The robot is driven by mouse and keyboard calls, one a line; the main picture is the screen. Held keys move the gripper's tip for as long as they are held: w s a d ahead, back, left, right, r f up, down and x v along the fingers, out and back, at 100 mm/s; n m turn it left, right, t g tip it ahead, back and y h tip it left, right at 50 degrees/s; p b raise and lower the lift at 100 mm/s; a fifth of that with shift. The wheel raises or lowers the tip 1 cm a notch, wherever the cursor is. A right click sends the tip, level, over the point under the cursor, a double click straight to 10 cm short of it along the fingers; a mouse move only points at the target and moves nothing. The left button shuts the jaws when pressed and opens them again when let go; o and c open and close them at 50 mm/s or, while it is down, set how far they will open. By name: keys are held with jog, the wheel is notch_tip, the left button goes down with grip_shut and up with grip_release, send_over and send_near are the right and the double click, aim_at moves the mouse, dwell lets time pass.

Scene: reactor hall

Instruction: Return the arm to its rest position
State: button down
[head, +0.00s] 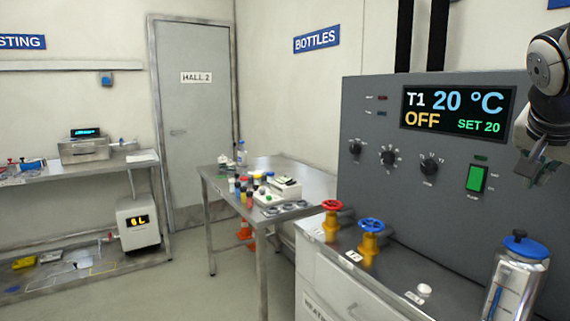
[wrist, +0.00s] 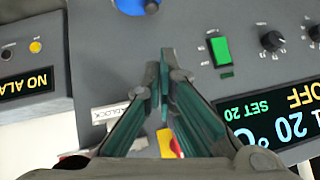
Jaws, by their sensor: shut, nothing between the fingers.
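My arm shows at the right edge of the head view, in front of the grey control panel (head: 365,150). My gripper (head: 527,160) hangs at its lower end, partly cut off by the frame edge. In the wrist view my gripper (wrist: 165,68) has its fingertips together, with nothing between them. The panel's display (head: 458,108) reads T1 20 °C, OFF, SET 20. The green switch (head: 477,178) is left of my gripper in the head view and also shows in the wrist view (wrist: 219,50). The gripper is apart from the switch.
Below the panel stand a red valve (head: 332,208), a blue valve (head: 371,226) and a metal vessel with a blue cap (head: 516,270). A steel table (head: 310,180) with bottles stands further back. A shelf bench (head: 80,170) is at left. The floor between is mostly clear.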

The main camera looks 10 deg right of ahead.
jog(key=s+a+f+n+y+p, duration=0.1)
jog(key=s+a+f+n, duration=0.3)
jog(key=a, duration=0.6)
jog(key=s+a+f+n+y+p, duration=0.1)
jog(key=s+a+f+n+y, duration=0.3)
jog(key=a, duration=0.6)
jog(key=s+a+f+n+g+y+p, duration=0.1)
jog(key=s+a+f+n, duration=0.4)
jog(key=a, duration=0.5)
jog(key=shift+s+n+y+p, duration=0.45)
jog(key=shift+s+n+y, duration=0.3)
jog(key=shift+s, duration=0.25)
jog(key=shift+r, duration=0.1)
